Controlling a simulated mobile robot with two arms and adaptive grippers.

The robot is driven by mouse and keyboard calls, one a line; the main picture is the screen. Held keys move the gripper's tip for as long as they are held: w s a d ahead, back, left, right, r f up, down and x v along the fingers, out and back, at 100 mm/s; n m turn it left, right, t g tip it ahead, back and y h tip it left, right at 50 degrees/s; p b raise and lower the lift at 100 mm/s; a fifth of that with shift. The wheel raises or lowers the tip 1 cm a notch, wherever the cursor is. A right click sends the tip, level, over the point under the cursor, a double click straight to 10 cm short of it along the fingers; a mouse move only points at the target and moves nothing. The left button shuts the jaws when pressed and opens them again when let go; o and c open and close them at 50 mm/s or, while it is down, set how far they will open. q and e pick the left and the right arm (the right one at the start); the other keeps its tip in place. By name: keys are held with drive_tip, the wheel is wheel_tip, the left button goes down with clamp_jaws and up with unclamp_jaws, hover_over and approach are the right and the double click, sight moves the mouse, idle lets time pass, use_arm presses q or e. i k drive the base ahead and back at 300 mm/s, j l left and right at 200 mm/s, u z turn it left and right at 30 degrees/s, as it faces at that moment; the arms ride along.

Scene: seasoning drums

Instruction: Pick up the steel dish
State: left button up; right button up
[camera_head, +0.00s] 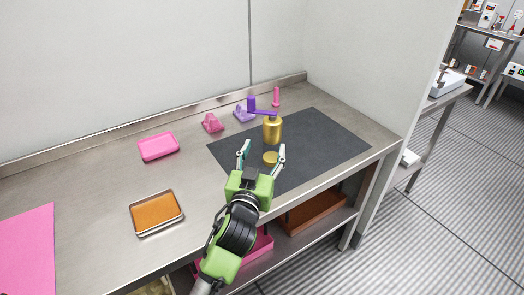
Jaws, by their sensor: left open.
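A shallow rectangular steel dish (132,212) with a metal rim and an orange-brown inside sits on the steel counter, left of my arm. My left gripper (262,150) is open over the dark mat, well to the right of the dish and apart from it. A small round gold piece (270,158) shows between its fingers; the fingers do not appear to close on it. My right gripper is not in view.
A pink tray (158,146) and pink and purple pieces (212,122) lie toward the wall. A pink sheet (25,250) lies at left. Counter around the dish is clear.

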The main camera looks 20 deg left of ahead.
sight(156, 211)
drive_tip(key=u, duration=1.5)
